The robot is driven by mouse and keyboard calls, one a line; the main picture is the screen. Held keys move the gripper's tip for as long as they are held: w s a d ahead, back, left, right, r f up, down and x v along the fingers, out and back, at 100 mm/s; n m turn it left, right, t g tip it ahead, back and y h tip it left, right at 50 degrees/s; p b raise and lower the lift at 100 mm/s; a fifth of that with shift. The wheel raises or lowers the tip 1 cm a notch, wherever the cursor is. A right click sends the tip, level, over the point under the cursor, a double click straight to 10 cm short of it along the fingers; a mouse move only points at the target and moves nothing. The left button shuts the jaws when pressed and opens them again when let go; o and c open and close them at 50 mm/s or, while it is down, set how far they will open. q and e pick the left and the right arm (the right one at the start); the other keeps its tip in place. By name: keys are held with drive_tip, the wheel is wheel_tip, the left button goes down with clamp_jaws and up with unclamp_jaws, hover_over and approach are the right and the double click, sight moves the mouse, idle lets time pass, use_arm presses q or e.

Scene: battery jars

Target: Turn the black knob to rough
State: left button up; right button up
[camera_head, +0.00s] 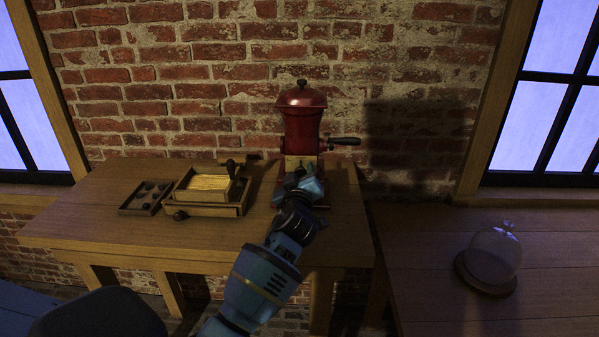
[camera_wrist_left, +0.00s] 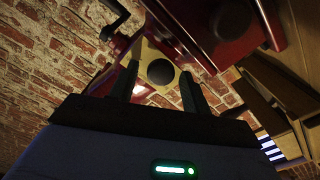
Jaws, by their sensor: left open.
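A red grinder (camera_head: 302,125) with a domed lid and a side crank stands at the back of the wooden table. In the left wrist view, a round black knob (camera_wrist_left: 160,72) sits on a pale yellow plate (camera_wrist_left: 146,52) on the grinder's red body. My left gripper (camera_head: 303,180) is in front of the grinder's lower part and hides the knob in the head view. In the left wrist view, my left gripper (camera_wrist_left: 160,84) is open, its fingers to either side of the knob in the picture. I cannot tell whether they touch it. Knob markings are not readable.
A wooden box (camera_head: 238,209) with a yellow inside stands left of the grinder, beside a shallow tray (camera_head: 127,207) of dark round pieces. The crank (camera_head: 344,142) sticks out to the right. A glass dome (camera_head: 494,252) stands on the right table. The front of the left table is clear.

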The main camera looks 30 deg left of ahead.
use_arm(q)
drive_tip(key=shift+x, duration=0.85)
use_arm(e)
drive_tip(key=shift+w+r, duration=0.1)
drive_tip(key=shift+w, duration=0.05)
drive_tip(key=shift+a, duration=0.1)
use_arm(q)
drive_tip(key=c, duration=0.9)
